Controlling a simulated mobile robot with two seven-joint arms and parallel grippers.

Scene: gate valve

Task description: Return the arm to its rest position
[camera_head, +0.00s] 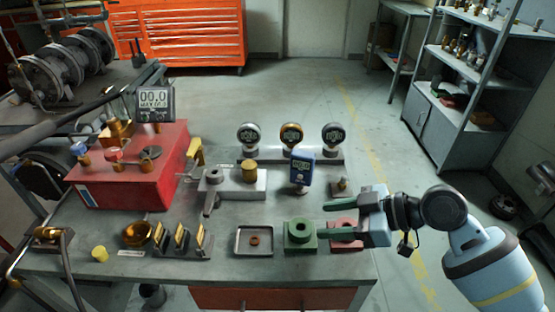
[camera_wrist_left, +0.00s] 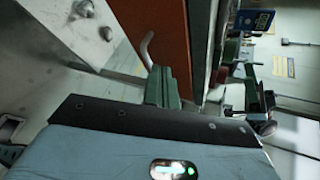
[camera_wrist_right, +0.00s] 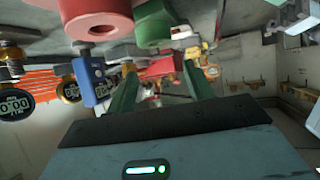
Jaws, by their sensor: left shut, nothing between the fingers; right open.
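My right gripper (camera_head: 328,219) is at the right end of the workbench (camera_head: 215,268), its arm coming in from the lower right. Its two green fingers are apart with nothing between them, as the right wrist view also shows (camera_wrist_right: 160,85). In the head view its fingers overlap the red block (camera_head: 346,222) and reach toward the green block (camera_head: 300,233); contact cannot be told. My left gripper (camera_wrist_left: 158,76) shows only in the left wrist view. Its green fingers are together and empty, near an orange-brown panel (camera_wrist_left: 165,35). My left arm is not seen in the head view.
A blue meter (camera_head: 302,168) and several round gauges (camera_head: 291,136) stand behind the right gripper. A square tray (camera_head: 240,250) lies left of the green block. A red box (camera_head: 130,172) stands at the bench's left. Open floor (camera_head: 395,170) lies right of the bench, before grey shelves (camera_head: 462,95).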

